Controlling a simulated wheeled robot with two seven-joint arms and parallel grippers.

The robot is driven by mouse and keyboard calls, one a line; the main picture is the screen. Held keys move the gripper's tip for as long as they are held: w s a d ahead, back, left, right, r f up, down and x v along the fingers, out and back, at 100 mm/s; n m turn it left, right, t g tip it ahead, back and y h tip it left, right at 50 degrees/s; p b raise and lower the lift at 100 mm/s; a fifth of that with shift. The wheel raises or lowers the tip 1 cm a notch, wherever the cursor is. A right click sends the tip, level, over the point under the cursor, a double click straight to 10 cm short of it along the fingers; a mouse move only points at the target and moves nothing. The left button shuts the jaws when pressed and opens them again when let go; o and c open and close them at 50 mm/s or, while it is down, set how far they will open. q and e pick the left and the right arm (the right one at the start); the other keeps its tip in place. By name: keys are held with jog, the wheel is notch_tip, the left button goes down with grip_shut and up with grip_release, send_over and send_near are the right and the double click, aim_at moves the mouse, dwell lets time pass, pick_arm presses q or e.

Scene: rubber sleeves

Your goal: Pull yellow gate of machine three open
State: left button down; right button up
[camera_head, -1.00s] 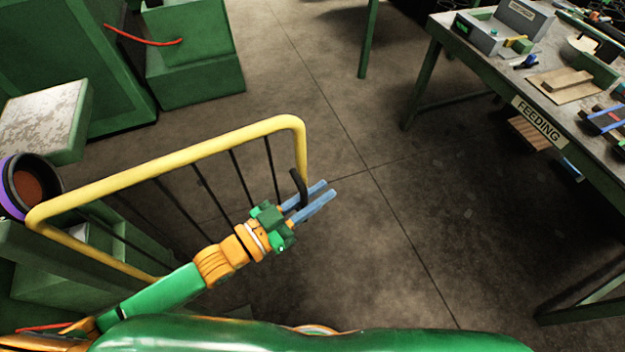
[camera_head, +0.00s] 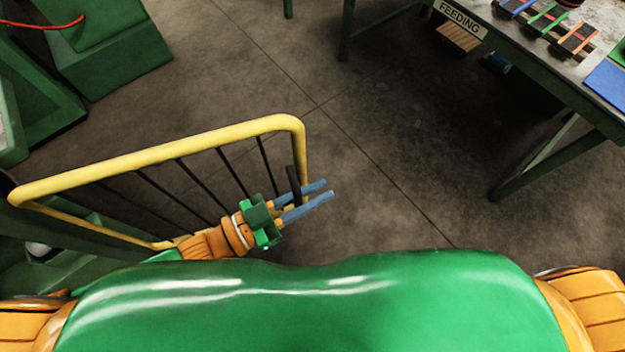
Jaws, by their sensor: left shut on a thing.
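The yellow gate (camera_head: 160,152) is a yellow tube frame with thin black bars, in the left half of the head view. It stands out over the floor from the green machine at the left. A black handle (camera_head: 293,182) sits at its right end. My left gripper (camera_head: 316,193) has its two blue fingers on either side of this handle and is shut on it. Part of the gate's lower rail is hidden behind my left arm. My right gripper is out of view.
A green machine body (camera_head: 110,50) stands at the upper left. A table labelled FEEDING (camera_head: 520,62) with coloured parts on it stands at the upper right, its leg (camera_head: 545,165) reaching the floor. The floor (camera_head: 400,160) between is clear.

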aim_at(296, 205)
pick_arm(q)
jog(key=c, duration=0.8)
grip_release()
jog(key=shift+s, duration=0.1)
jog(key=shift+c, duration=0.2)
jog(key=b+v, duration=0.1)
jog(key=v, duration=0.6)
jog(key=shift+s+a+b, duration=0.1)
jog(key=shift+b, duration=0.2)
